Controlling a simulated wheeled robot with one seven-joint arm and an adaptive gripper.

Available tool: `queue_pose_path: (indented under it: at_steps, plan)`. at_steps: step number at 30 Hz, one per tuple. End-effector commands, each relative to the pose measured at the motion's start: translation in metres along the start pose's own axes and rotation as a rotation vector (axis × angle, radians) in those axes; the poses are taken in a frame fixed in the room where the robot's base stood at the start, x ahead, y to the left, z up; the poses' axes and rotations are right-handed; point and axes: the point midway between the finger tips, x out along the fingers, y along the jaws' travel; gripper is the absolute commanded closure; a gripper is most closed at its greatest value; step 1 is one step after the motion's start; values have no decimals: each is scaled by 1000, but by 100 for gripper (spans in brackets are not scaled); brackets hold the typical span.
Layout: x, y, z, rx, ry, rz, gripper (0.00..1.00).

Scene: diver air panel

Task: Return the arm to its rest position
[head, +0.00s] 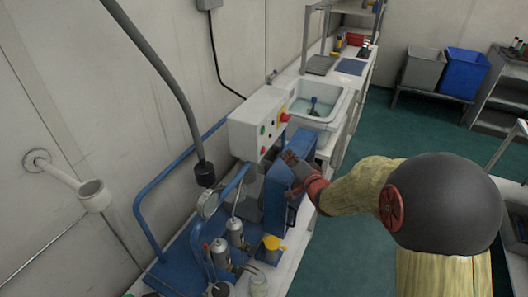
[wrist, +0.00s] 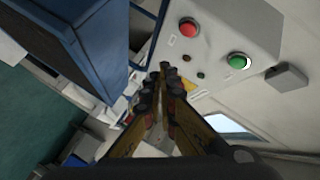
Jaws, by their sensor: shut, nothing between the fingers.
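My gripper (head: 292,160) is in the middle of the head view, in front of a white control box (head: 258,122) and above a blue machine housing (head: 277,200). In the wrist view my gripper (wrist: 162,75) has its fingers together with nothing between them. The control box (wrist: 225,45) fills the upper right there, with a red button (wrist: 188,27) and a green button (wrist: 238,61). The fingertips appear close to the box, but I cannot tell whether they touch it. My arm reaches in from the right of the head view.
A dark hanging hose (head: 160,65) and a pressure gauge (head: 210,203) are left of the gripper. Metal cylinders (head: 235,231) and a yellow-topped part (head: 273,243) stand below. A sink (head: 318,103) lies behind. Green floor (head: 395,130) is open to the right.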

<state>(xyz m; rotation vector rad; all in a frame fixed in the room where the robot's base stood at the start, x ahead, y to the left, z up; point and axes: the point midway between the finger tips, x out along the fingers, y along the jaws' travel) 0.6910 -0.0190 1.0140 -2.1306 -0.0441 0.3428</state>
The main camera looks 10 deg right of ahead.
Motion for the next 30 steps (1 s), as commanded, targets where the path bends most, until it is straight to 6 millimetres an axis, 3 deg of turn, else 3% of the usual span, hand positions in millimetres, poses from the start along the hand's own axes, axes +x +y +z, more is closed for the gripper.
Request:
queue_pose_path:
  at_steps: [11, 16, 20, 23, 30]
  plan:
    - [-2, -2, -2, -12, 2, 8, 100]
    - [-25, -19, -19, -132, 8, 104, 100]
    - [-70, -36, -33, -288, -17, 244, 100]
    - [-114, -43, -35, -399, -69, 351, 100]
    - [-241, -54, -6, -624, -296, 527, 100]
